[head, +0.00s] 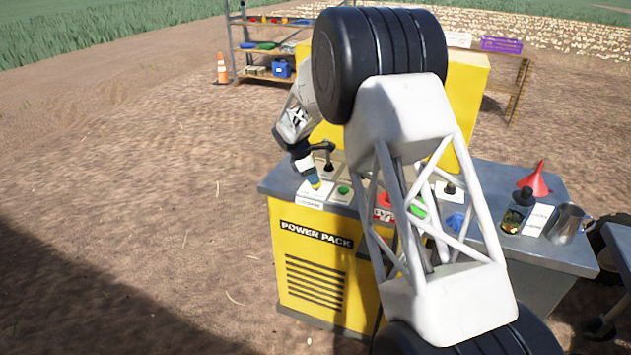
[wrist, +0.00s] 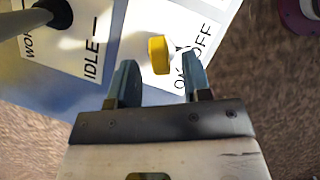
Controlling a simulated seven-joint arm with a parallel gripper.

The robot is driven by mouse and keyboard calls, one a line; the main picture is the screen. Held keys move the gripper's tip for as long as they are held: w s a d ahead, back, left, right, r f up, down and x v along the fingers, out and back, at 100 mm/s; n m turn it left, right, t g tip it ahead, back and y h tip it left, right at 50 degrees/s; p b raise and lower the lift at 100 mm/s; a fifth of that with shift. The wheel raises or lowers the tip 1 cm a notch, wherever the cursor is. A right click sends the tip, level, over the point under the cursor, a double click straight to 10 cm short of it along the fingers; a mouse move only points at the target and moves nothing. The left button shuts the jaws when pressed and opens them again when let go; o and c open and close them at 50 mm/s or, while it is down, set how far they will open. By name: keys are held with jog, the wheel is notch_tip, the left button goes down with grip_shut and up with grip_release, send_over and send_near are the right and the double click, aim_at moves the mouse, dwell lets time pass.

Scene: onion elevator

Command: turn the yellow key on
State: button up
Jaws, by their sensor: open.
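The yellow key (wrist: 158,54) stands up from a white plate lettered "OFF" and "ON" (wrist: 188,40) in the wrist view. My gripper (wrist: 160,72) is open, with one finger on each side of the gap that the key shows in. The key lies just beyond the fingertips, nearer the middle of the gap, and I cannot tell whether either finger touches it. In the head view my gripper (head: 312,180) is low over the left front corner of the power pack's top (head: 268,186). A bit of yellow shows by the fingers there, but it is too small to read.
A black lever knob on a plate lettered "IDLE" (wrist: 88,58) is left of the key. The head view shows a green button (head: 343,190), a red funnel (head: 537,180), a metal jug (head: 568,223) and a jar (head: 516,212) on the top. Shelves and a cone (head: 222,68) stand behind.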

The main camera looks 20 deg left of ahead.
jog(key=shift+x, duration=1.3)
jog(key=shift+c, duration=0.4)
grip_shut()
